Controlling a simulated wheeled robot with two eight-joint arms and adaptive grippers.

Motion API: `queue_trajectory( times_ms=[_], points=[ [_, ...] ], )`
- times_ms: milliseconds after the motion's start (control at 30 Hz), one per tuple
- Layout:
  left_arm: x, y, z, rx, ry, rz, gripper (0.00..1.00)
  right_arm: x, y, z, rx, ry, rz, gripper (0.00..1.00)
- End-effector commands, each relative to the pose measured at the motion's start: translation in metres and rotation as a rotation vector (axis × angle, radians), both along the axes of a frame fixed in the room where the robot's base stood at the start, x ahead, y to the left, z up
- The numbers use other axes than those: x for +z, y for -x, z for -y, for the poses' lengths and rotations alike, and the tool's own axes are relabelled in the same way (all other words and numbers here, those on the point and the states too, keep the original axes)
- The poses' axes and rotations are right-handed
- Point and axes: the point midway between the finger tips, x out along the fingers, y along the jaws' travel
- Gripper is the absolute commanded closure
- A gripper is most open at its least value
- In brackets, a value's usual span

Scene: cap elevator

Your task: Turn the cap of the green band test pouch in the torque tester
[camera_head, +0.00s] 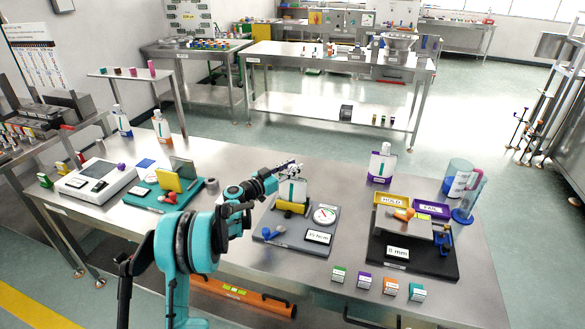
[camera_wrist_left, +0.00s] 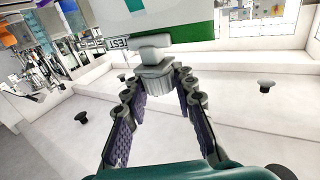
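The torque tester (camera_head: 268,234) is a grey base with a round dial (camera_head: 325,214) and a "35 N·cm" label. The test pouch (camera_head: 291,190) stands upright in its yellow clamp (camera_head: 291,207). In the left wrist view the white pouch shows a green band (camera_wrist_left: 170,38) and a "TEST" tag (camera_wrist_left: 118,43). Its ribbed grey cap (camera_wrist_left: 155,78) lies between the spread fingertips of my left gripper (camera_wrist_left: 158,82). I cannot tell whether they touch it. In the head view my left gripper (camera_head: 288,170) is at the pouch's top. My right gripper is out of view.
Left of the tester are a teal stand (camera_head: 150,196) with a yellow block and a white scale (camera_head: 97,183). On the right are a black stand (camera_head: 400,255) marked "8 mm", trays marked HOLD (camera_head: 392,199) and FAIL (camera_head: 431,209), and a jug (camera_head: 458,178). Small boxes (camera_head: 364,281) line the front edge.

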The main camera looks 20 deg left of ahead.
Motion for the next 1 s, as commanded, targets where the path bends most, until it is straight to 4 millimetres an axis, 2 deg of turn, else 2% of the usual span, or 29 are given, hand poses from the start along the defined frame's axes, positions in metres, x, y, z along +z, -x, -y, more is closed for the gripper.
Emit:
queue_trajectory(
  times_ms=[33,67,100,467,567,900,1000],
  points=[
    [0.000,0.000,0.000,0.000,0.000,0.000,0.61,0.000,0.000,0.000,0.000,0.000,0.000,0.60],
    [0.000,0.000,0.000,0.000,0.000,0.000,0.53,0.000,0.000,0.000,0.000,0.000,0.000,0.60],
    [0.000,0.000,0.000,0.000,0.000,0.000,0.51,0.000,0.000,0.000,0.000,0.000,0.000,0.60],
    [0.000,0.005,-0.004,0.001,0.000,0.000,0.51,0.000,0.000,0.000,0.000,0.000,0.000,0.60],
    [0.000,0.018,-0.012,0.002,0.000,0.000,0.51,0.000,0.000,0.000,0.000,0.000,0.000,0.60],
    [0.000,0.080,-0.048,0.002,0.000,0.000,0.51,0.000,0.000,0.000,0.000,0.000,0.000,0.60],
    [0.000,0.092,-0.056,0.002,0.000,0.000,0.51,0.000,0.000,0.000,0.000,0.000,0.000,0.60]
  ],
)
